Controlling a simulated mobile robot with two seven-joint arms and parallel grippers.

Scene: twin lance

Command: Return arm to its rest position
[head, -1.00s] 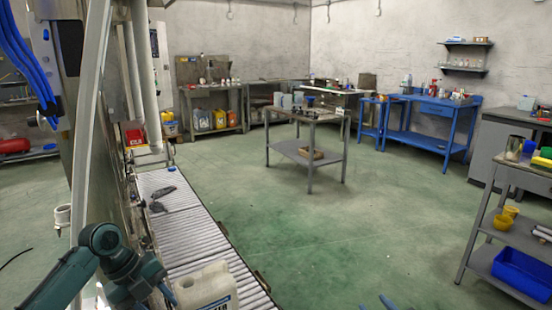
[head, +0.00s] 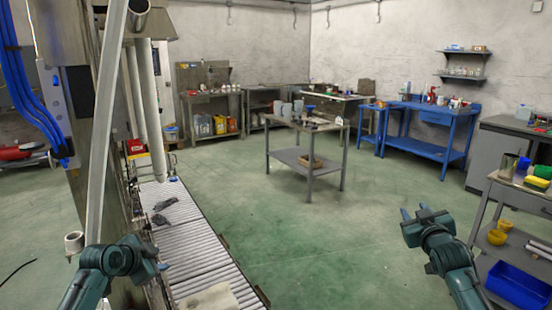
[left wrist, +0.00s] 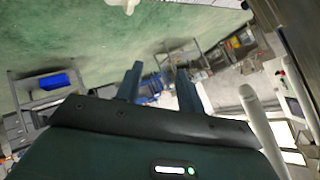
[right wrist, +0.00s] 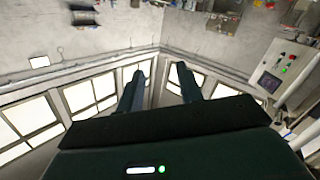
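My left gripper (head: 163,268) is at the lower left of the head view, beside the roller conveyor (head: 195,255). In the left wrist view its two fingers (left wrist: 158,88) stand apart with nothing between them. My right gripper (head: 414,213) is raised at the right of the head view, over the green floor. In the right wrist view its fingers (right wrist: 159,85) are also spread and empty. A pale container (head: 210,299) sits on the conveyor at the bottom edge of the head view, mostly cut off, apart from both grippers.
Dark flat pieces (head: 162,212) lie on the rollers. A pale upright post (head: 107,120) and machine column stand close by my left arm. A grey cart with a blue bin (head: 518,284) stands right of my right arm.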

